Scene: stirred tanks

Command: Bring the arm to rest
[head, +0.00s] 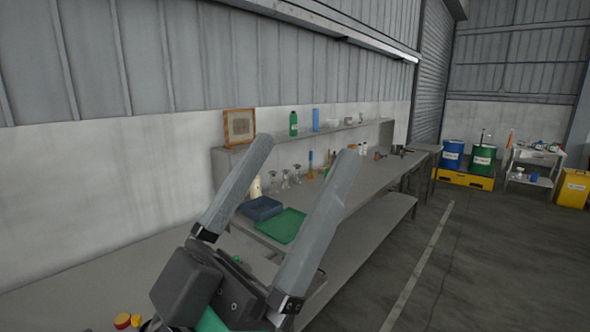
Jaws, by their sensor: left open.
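My left gripper (296,170) fills the lower middle of the head view. Its two long grey fingers point up and away and stand wide apart, with nothing held between them. Behind the fingers, farther off, is a long grey workbench (345,195) against the wall. The gripper hides part of this bench and what stands on it. I cannot tell how high the gripper is above the near surface. My right gripper is not in view.
A green tray (281,226) and a dark blue tray (261,209) lie on the bench. Several bottles and glassware stand behind. A green bottle (293,124) is on the shelf. Blue (453,154) and green (483,160) drums stand far right. The floor right of the bench is clear.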

